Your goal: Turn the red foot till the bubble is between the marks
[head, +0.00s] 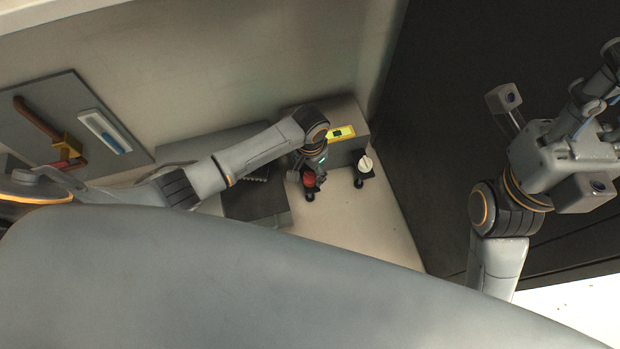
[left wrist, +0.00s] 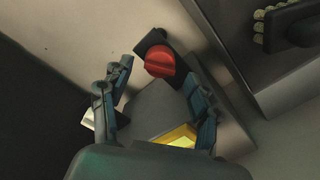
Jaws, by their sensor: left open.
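The red foot (left wrist: 160,60) is a ridged round knob on a dark bracket in the left wrist view. It lies just beyond and between the open fingertips of my left gripper (left wrist: 160,80), and I see no contact. In the head view the red foot (head: 309,180) shows beside my left gripper (head: 312,168), which partly hides it. The yellow level (head: 342,133) sits on top of the grey box. A corner of it shows in the left wrist view (left wrist: 178,138). The bubble and marks are too small to read. My right gripper (head: 592,105) is at the right edge, away from the box.
A white foot (head: 365,163) stands right of the red one. A grey box (head: 355,148) carries the level. A darker unit (head: 255,203) stands to the left. A dark cabinet (head: 440,120) closes off the right. Pale floor (head: 340,222) in front is clear.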

